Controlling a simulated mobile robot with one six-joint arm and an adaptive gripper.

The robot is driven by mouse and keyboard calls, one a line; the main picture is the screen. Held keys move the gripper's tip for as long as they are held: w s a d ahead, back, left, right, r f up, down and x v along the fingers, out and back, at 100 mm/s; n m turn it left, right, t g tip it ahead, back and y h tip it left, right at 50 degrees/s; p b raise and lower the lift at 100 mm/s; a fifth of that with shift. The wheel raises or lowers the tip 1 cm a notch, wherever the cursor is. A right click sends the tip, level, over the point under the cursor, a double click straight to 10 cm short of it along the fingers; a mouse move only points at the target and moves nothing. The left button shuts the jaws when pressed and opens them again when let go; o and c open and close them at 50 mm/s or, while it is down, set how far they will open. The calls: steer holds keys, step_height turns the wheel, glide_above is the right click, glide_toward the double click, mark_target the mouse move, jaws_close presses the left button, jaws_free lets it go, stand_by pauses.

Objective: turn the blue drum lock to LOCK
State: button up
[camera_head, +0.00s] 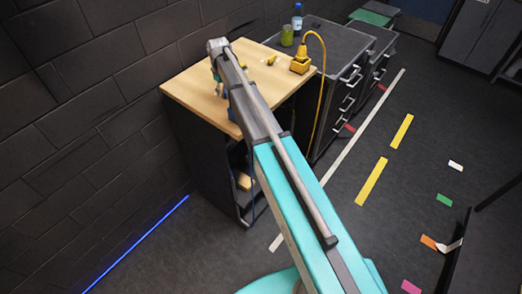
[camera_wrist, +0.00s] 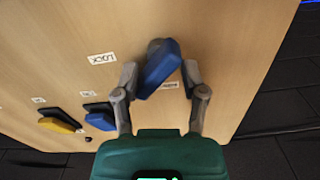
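The blue drum lock (camera_wrist: 160,68) is on the light wooden surface in the wrist view. Its blue bar handle is slanted, upper end to the right, with a grey round part behind its upper end. A white LOCK label (camera_wrist: 102,58) is at its left. My gripper (camera_wrist: 160,72) is open, with one finger on each side of the blue handle. Small gaps seem to show, but I cannot tell whether either finger touches. In the head view my arm hides the lock.
A yellow handle (camera_wrist: 60,125) and a second blue handle (camera_wrist: 100,121) sit lower left in the wrist view. On the wooden top (camera_head: 190,92) are a yellow box (camera_head: 300,64) with a cable and a small yellow piece (camera_head: 271,60). A brick wall is at left.

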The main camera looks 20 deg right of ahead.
steer(key=shift+n, duration=0.7)
step_height(320, 180, up, 14)
steer(key=p, duration=1.4)
steer(key=s+d+f+m+b, duration=0.1)
steer(key=s, duration=0.4)
steer(key=s+d+f+m+b, duration=0.1)
steer(key=s+d, duration=0.1)
steer(key=s, duration=0.4)
steer(key=s+d+f+m+b, duration=0.1)
steer(key=s+d, duration=0.1)
steer(key=s, duration=0.4)
steer(key=shift+f+m, duration=0.15)
steer(key=shift+m, duration=0.25)
steer(key=s+d+f+m+b, duration=0.2)
steer(key=s+f+b, duration=1.1)
steer(key=f+b, duration=0.3)
steer(key=shift+d+m, duration=0.3)
steer(key=shift+m, duration=0.1)
steer(key=s, duration=0.3)
steer(key=shift+s+d+m, duration=0.1)
steer(key=shift+d+m, duration=0.15)
steer(key=shift+m, duration=0.05)
